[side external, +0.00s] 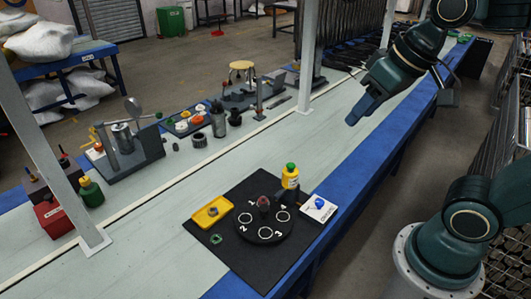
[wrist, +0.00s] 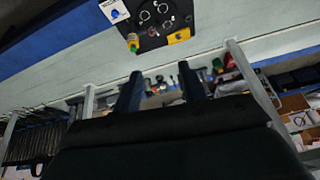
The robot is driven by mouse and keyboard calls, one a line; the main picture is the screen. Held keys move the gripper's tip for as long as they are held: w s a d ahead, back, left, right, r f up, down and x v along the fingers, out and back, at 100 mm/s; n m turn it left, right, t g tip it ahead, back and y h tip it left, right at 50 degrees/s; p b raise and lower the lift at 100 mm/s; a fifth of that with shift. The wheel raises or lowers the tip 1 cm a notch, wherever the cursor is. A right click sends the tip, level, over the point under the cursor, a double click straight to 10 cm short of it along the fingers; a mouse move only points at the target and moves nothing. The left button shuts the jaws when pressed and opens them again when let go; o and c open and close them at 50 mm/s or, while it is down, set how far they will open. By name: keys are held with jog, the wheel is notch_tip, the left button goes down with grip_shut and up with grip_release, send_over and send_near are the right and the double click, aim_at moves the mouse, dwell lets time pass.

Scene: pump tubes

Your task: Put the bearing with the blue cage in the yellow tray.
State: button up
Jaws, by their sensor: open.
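The yellow tray (side external: 225,206) lies at the left of a black mat, with a small dark grey item (side external: 213,211) in it. It also shows in the wrist view (wrist: 179,36). A small blue item (side external: 320,203) sits on a white labelled card (side external: 328,214) at the mat's right edge; it also shows in the wrist view (wrist: 115,14). It is too small to tell whether it is the blue-caged bearing. My gripper (side external: 353,119) is open and empty, raised well above the bench and away from the mat. Its two fingers (wrist: 160,69) stand apart in the wrist view.
The black mat (side external: 257,265) also bears a round black numbered turntable (side external: 264,237) with a dark red-topped part, a yellow bottle (side external: 291,182) with a green cap, and a green square piece (side external: 216,239). Tools and fixtures line the bench's far side. A white post (side external: 308,55) stands behind.

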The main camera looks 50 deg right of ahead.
jog(key=shift+n, duration=0.6)
jog(key=shift+s+d+f, duration=0.1)
jog(key=shift+s+f, duration=0.25)
jog(key=shift+s, duration=0.35)
jog(key=shift+s+a+f, duration=0.1)
jog(key=shift+s+f, duration=0.2)
jog(key=shift+s, duration=0.4)
jog(key=shift+s+d+f, duration=0.1)
jog(key=shift+s+f, duration=0.25)
jog(key=shift+s, duration=0.35)
